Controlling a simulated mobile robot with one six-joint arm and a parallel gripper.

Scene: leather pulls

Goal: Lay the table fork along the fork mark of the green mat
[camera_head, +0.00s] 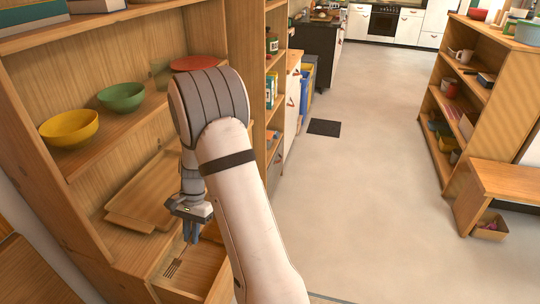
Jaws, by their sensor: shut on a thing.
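My gripper (191,234) points down over an open wooden drawer (208,268) at the lower left. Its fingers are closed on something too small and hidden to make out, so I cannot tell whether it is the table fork. Small dark parallel lines (172,268) show inside the drawer; I cannot tell what they are. My own arm covers the right part of the drawer. I do not see the green mat or its fork mark in this view.
The wooden shelf unit on the left holds a yellow bowl (69,128), a green bowl (122,97) and a red dish (196,63). A wooden tray (150,190) lies on the shelf below. Another shelf unit (505,75) and a wooden bench (505,183) stand right.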

